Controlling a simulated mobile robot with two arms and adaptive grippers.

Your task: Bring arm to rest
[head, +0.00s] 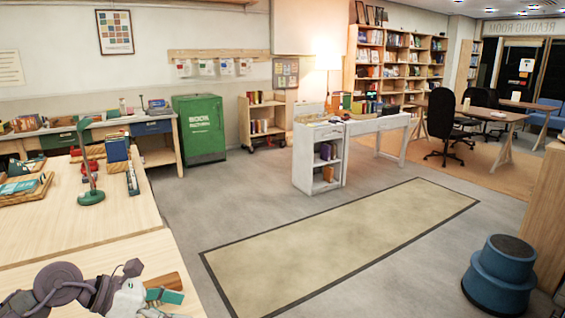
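My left arm reaches in from the bottom left corner of the head view, low over the near end of the light wooden table (95,246). My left gripper (160,296) is at the bottom edge, partly cut off. Green pieces show at its end, next to a brown wooden-looking piece (164,281) on or just above the table. I cannot tell whether the gripper is open or shut, or whether it touches that piece. My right arm and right gripper are not in view.
The table's far part holds a green desk lamp (90,180), books (117,148) and a wooden tray (40,190). A rug (335,245) lies on open floor to the right. A blue step stool (500,275) stands at the right. A white desk (380,124) stands beyond the rug.

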